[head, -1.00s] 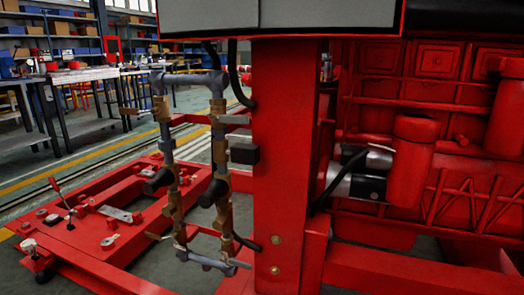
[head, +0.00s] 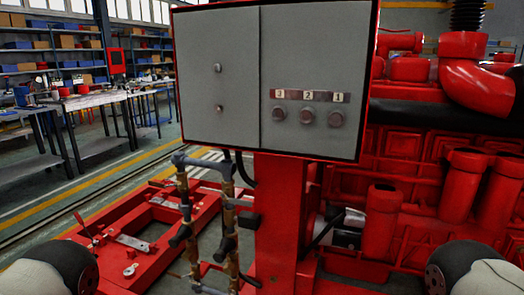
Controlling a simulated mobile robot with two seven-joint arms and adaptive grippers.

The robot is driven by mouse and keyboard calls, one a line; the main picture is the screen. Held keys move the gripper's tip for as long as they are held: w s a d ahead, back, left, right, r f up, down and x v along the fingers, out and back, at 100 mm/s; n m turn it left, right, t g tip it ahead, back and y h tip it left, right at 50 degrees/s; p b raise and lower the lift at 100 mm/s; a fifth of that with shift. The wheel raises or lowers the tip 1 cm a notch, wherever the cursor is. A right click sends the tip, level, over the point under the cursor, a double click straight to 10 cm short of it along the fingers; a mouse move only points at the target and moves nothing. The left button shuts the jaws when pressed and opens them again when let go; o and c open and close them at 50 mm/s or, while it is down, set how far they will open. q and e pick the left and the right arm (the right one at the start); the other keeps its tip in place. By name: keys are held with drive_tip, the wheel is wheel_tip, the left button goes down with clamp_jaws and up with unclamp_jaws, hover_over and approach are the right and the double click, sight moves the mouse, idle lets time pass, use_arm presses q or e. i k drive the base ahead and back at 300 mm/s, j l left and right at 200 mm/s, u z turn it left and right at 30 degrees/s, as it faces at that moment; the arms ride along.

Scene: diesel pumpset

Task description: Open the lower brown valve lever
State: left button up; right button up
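A pair of upright pipes (head: 185,216) with brown brass valve bodies stands left of the red post in the head view. An upper brown valve (head: 229,216) sits on the right pipe. A lower brown valve (head: 192,251) is on the left pipe, and another lower brown valve (head: 233,265) is on the right pipe. A small dark lever (head: 250,281) sticks out to the right near the bottom. The levers are small, and I cannot tell which one is the task's lever or its exact position. Neither of my grippers shows; only rounded parts of my arms appear in the bottom corners.
A grey control box (head: 220,75) with buttons hangs above the pipes on a red post (head: 280,215). The red engine (head: 420,200) fills the right side. A low red frame (head: 125,250) lies on the floor at left. Workbenches (head: 95,100) and shelves stand behind.

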sight(169, 273)
drive_tip(key=i+j, duration=0.65)
drive_tip(key=j, duration=0.2)
